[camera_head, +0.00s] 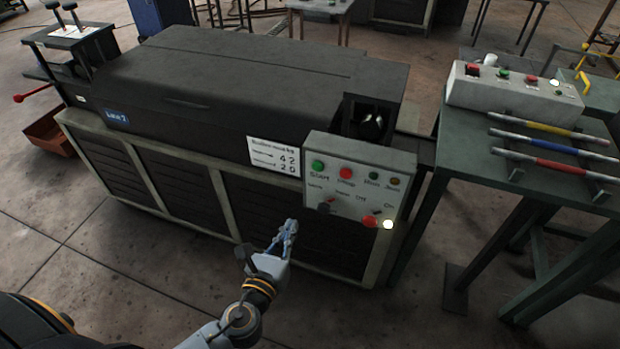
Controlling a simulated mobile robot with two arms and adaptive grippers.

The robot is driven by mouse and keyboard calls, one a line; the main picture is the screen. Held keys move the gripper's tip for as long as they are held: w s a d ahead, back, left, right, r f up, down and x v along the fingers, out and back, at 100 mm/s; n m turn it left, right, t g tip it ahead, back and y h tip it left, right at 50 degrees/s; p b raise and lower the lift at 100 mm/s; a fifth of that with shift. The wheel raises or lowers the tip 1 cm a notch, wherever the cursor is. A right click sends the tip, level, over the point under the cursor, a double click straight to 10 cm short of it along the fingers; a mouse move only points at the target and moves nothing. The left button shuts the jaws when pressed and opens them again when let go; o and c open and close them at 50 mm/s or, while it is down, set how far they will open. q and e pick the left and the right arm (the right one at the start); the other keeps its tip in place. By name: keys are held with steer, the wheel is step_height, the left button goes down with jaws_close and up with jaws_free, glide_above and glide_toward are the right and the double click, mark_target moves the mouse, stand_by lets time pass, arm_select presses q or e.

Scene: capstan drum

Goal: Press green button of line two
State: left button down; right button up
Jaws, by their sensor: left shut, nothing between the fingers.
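A grey control panel (362,180) is fixed to the near right corner of a long dark machine (220,90). A small blue sign (117,118) on the machine's side appears to read "Line 2". The panel's green button (318,165) is at its upper left, beside a red button (346,172). Small dim lamps or buttons sit to their right, with switches below and a lit whitish lamp (388,224) at the lower right. My left gripper (291,224) is shut and empty, below and left of the panel, apart from the buttons. My right gripper is not in view.
A green table (480,160) at the right holds a pale control box (513,93) with red and green buttons, and several coloured rods (550,147). A lever stand (75,35) and a rusty bin (50,132) are at the left. Floor (120,270) before the machine is clear.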

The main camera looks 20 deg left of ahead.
mark_target(317, 168)
arm_select(q)
steer(key=shift+m+t, duration=0.5)
steer(key=shift+m, duration=0.3)
steer(key=r, duration=0.4)
steer(key=shift+s+d, duration=0.15)
steer(key=shift+d, duration=0.15)
steer(key=w, duration=0.4)
steer(key=w+p, duration=0.1)
steer(key=w, duration=0.9)
steer(key=shift+d+p, duration=0.25)
steer(key=shift+p, duration=0.05)
steer(key=shift+w, duration=0.15)
